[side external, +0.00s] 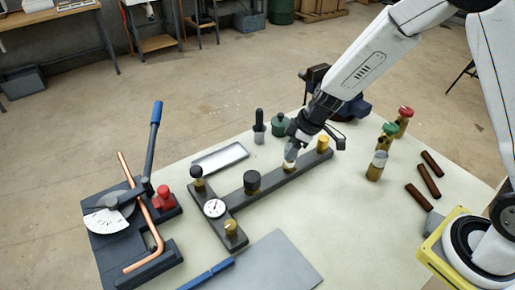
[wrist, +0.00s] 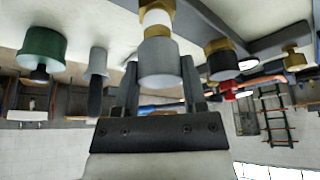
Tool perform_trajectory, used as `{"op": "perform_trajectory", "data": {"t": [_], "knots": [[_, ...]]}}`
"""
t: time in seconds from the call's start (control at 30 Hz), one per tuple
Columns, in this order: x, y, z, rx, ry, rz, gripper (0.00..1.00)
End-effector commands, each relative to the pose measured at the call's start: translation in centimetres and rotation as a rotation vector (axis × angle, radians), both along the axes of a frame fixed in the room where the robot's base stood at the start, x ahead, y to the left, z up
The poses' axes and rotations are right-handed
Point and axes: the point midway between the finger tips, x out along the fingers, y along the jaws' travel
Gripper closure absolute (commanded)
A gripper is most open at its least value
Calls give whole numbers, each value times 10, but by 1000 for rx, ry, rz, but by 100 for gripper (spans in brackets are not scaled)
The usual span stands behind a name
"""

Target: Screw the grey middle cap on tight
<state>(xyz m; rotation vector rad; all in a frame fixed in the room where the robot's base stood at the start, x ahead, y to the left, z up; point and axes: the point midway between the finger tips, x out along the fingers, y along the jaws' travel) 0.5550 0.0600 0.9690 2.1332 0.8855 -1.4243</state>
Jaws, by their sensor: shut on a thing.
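The grey middle cap (wrist: 160,62) is between the two fingers of my gripper (wrist: 160,72), which is shut on it. A white band and a brass neck (wrist: 158,18) show against the cap's far end, lined up with it in the wrist view. How deep the cap sits on the neck is hard to tell.
On the same bar stand a black cap (side external: 252,181) and a yellow cap (side external: 323,143), one to each side. A dial gauge (side external: 214,208) is at the left.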

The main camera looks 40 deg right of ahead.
Motion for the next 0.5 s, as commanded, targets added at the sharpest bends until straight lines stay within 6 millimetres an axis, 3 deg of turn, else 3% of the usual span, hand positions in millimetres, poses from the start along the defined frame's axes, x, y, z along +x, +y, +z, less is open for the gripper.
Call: {"op": "perform_trajectory", "data": {"t": [0.5], "knots": [[0,0,-8,0,0,0,100]]}}
